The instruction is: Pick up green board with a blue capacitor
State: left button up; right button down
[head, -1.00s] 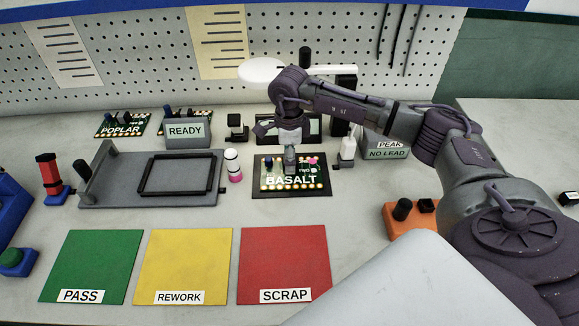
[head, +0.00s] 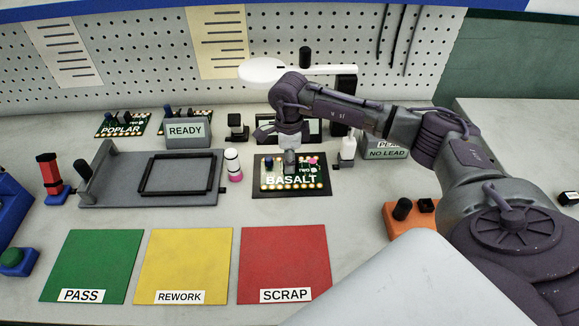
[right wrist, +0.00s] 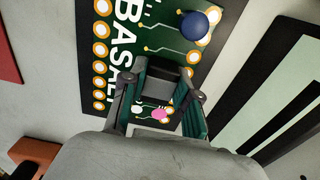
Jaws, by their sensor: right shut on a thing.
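The green board (head: 307,174), marked BASALT, lies on a black mat (head: 257,190) in the middle of the bench. Its blue capacitor (head: 268,163) stands at its left side; in the right wrist view the capacitor (right wrist: 198,25) is at the top, clear of the fingers. My right gripper (head: 290,165) points down at the board. In the right wrist view its fingers (right wrist: 158,98) are closed about a dark grey block (right wrist: 156,84) on the board. The fingertips hide part of the print. A pink part and a white part show between the fingers. My left gripper is out of view.
Green (head: 92,262), yellow (head: 184,262) and red (head: 283,260) mats lie in front. A READY sign, POPLAR board and NO LEAD sign stand behind.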

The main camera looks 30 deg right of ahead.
jog(key=shift+r, duration=0.1)
jog(key=shift+r, duration=0.25)
jog(key=r, duration=0.2)
jog(key=r+b, duration=0.1)
jog(key=shift+s+d+r, duration=0.2)
jog(key=shift+s+r, duration=0.15)
jog(key=shift+s, duration=0.05)
jog(key=s+d+r+b, duration=0.1)
jog(key=s+d+r, duration=0.1)
jog(key=s+r, duration=0.4)
jog(key=s, duration=0.4)
jog(key=shift+s+d+r, duration=0.2)
jog(key=shift+s+r, duration=0.05)
jog(key=shift+r, duration=0.05)
